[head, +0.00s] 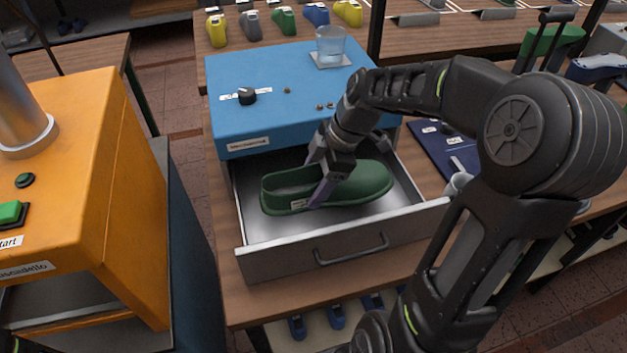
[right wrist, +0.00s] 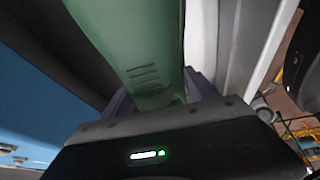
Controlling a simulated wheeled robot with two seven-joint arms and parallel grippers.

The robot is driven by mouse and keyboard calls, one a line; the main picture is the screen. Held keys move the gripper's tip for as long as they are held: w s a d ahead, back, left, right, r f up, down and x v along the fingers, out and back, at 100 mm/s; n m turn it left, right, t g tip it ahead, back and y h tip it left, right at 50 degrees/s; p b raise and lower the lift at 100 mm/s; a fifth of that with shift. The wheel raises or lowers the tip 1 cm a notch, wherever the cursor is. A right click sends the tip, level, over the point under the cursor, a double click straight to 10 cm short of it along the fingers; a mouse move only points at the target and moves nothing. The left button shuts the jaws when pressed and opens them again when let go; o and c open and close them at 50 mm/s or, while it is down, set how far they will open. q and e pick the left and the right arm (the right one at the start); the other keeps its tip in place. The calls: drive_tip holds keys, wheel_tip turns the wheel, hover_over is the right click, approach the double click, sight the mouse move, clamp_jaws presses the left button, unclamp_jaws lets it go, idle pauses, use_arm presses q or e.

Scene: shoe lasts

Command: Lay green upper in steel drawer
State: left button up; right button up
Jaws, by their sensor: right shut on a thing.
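The green upper (head: 365,184) is shoe-shaped with an open top and a small label at its heel end. It lies within the open steel drawer (head: 290,262), toe to the right; I cannot tell if it touches the drawer floor. My right gripper (head: 316,180) is shut on the green upper near its middle, one purple finger on the near side. In the right wrist view the green upper (right wrist: 140,50) fills the space between the purple fingers. The drawer is pulled out from under the blue machine (head: 270,70). My left gripper is not in view.
A glass of water (head: 331,45) stands on top of the blue machine. An orange machine (head: 75,180) stands at the left. Several coloured lasts line the back table.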

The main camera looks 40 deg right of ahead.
drive_tip(key=shift+f+b, duration=2.55)
drive_tip(key=shift+f, duration=0.35)
drive_tip(key=shift+f, duration=0.2)
drive_tip(key=o, duration=1.5)
drive_tip(key=shift+r, duration=0.1)
drive_tip(key=shift+b+v, duration=0.45)
drive_tip(key=shift+v, duration=3.4)
